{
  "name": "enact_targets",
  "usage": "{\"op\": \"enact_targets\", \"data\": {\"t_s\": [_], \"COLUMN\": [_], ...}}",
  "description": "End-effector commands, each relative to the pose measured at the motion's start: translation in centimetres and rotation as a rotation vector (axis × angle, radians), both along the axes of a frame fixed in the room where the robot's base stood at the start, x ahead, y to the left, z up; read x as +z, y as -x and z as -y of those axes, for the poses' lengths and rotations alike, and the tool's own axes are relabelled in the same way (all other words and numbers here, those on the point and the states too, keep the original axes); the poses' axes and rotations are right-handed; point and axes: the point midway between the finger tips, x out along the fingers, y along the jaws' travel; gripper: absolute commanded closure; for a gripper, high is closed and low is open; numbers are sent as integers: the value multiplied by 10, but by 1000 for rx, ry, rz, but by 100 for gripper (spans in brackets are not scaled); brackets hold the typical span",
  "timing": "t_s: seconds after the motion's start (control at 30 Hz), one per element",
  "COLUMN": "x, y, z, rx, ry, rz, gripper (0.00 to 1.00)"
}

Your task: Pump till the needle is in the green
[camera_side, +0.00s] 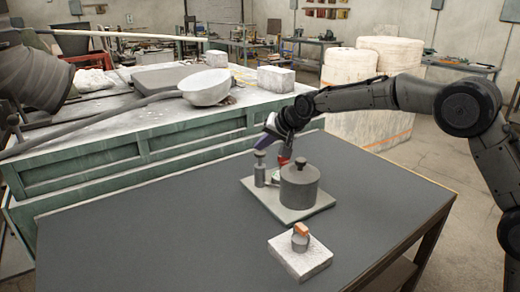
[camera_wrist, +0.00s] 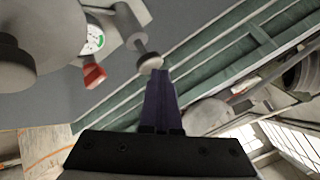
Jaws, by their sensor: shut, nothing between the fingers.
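A grey pump (camera_side: 260,172) with a round-topped plunger stands on a pale base plate (camera_side: 310,214); its knob shows in the wrist view (camera_wrist: 150,62). Beside it is a dark grey lidded tank (camera_side: 299,187). A gauge (camera_side: 275,174) sits between them; its white face with a green part shows in the wrist view (camera_wrist: 93,39), but I cannot read the needle. A red piece (camera_side: 284,160) is beside the gauge. My gripper (camera_side: 259,143), with purple fingers, is shut and empty, its tips close to the pump knob; I cannot tell whether they touch.
A white block (camera_side: 300,260) with a small orange-handled fitting (camera_side: 300,235) lies nearer the front of the dark table (camera_side: 150,225). The left of this table is clear. Behind stands a green workbench (camera_side: 130,155) holding a pale bowl (camera_side: 206,87) and blocks.

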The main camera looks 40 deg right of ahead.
Motion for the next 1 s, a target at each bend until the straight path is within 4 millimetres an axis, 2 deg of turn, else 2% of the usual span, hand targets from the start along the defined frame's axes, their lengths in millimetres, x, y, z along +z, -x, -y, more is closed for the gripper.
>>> {"op": "enact_targets", "data": {"t_s": [1.0], "x": [-16], "y": [1], "z": [0], "rx": [1], "ry": [1], "rz": [-11], "gripper": [100]}}
